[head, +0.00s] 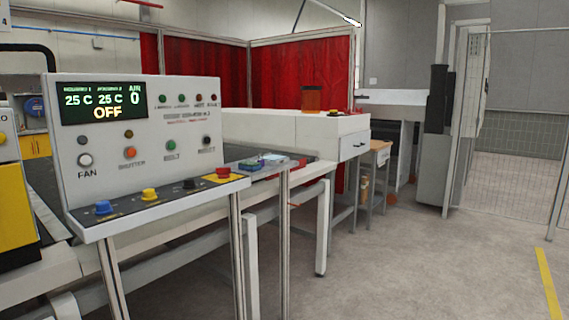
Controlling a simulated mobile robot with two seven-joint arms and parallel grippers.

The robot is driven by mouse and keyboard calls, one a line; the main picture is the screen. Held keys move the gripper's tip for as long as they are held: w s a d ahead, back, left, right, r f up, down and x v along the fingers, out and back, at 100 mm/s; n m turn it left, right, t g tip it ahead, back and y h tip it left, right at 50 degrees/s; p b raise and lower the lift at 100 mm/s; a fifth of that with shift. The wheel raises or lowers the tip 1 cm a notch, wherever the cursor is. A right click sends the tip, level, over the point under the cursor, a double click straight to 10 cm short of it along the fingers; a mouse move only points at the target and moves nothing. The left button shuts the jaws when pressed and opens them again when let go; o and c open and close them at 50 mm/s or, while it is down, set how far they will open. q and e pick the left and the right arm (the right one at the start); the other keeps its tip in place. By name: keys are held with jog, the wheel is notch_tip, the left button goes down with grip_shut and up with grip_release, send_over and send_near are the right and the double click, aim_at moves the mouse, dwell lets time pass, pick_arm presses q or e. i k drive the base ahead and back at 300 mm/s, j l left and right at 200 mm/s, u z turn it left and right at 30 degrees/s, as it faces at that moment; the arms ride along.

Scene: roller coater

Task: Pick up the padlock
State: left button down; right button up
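I cannot make out a padlock for certain. A small blue-green item (249,165) and a small light-coloured item (272,158) lie on the grey ledge just right of the control panel (140,128). Something red shows beside them at the ledge's right end. These are too small to tell whether one is a padlock. Neither of my grippers shows in the head view.
The control panel has blue, yellow, black and red push buttons (222,173) on its sloped front. Metal legs stand below. A white machine (300,133) and a small wooden-topped table (378,147) stand behind. The grey floor (430,260) at the right is clear.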

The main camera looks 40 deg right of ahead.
aim_at(262, 161)
jog(key=z, duration=1)
jog(key=i+l+z, duration=0.3)
jog(key=i, duration=0.15)
jog(key=i+l+z, duration=0.3)
jog(key=i, duration=0.15)
jog(key=i+z, duration=0.4)
jog(key=i, duration=0.85)
jog(key=i+l+u, duration=0.1)
jog(key=i+u, duration=0.3)
jog(key=i, duration=0.15)
jog(key=i+l+u, duration=0.25)
jog(key=i+u, duration=0.15)
jog(key=i, duration=0.15)
jog(key=i+l+u, duration=0.15)
jog(key=u, duration=0.2)
jog(key=i+l+u, duration=0.2)
jog(key=u, duration=0.15)
jog(key=i+l+u, duration=0.15)
jog(key=u, duration=0.2)
jog(key=l, duration=0.1)
